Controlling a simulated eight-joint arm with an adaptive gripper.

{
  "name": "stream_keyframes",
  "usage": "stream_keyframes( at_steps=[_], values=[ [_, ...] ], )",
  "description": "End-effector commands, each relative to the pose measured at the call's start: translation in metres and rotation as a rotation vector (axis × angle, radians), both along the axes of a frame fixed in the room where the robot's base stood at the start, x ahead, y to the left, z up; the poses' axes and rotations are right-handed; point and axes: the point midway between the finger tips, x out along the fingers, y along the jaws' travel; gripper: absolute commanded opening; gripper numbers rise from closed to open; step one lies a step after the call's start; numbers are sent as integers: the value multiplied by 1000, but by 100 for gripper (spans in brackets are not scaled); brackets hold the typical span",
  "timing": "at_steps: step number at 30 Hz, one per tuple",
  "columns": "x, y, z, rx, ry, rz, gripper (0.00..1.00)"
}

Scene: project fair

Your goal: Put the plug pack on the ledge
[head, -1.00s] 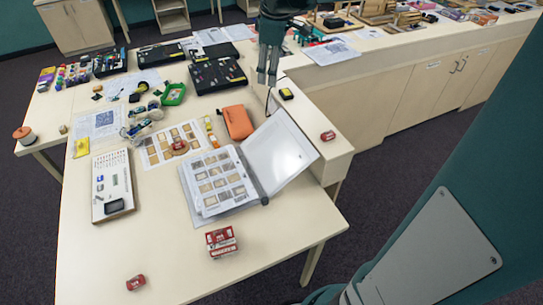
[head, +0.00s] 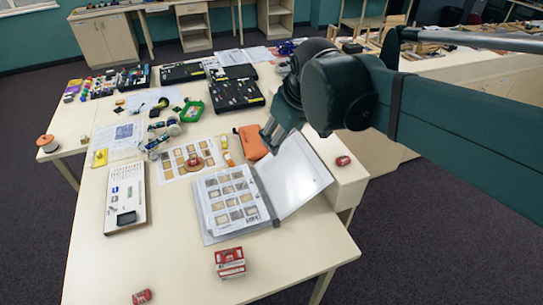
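No pack can be read by name. A red box with white lettering (head: 230,262) stands on the near part of the table and may be the plug pack. Smaller red packs lie at the front edge (head: 142,297), on the printed sheet (head: 193,160) and on the ledge. The ledge (head: 347,176) is the pale strip along the table's right side, partly hidden by my arm. My gripper (head: 270,141) points down over the orange pouch, behind the binder. Its fingers look apart, with nothing seen between them. It is well away from the red box.
An open binder (head: 237,202) lies beyond the red box. An orange pouch (head: 252,142) lies under my gripper. The table's near left part is clear.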

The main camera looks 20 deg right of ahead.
Motion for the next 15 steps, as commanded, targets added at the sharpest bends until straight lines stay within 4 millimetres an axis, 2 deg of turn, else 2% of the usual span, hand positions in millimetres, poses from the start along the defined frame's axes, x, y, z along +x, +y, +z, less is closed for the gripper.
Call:
stream_keyframes(
  at_steps=[1, 6, 15],
  values=[
    [-11, 4, -4, 13, -11, -20, 57],
    [-40, 16, -18, 63, -50, -95, 57],
    [-86, 32, -46, 159, -116, -219, 57]
  ],
)
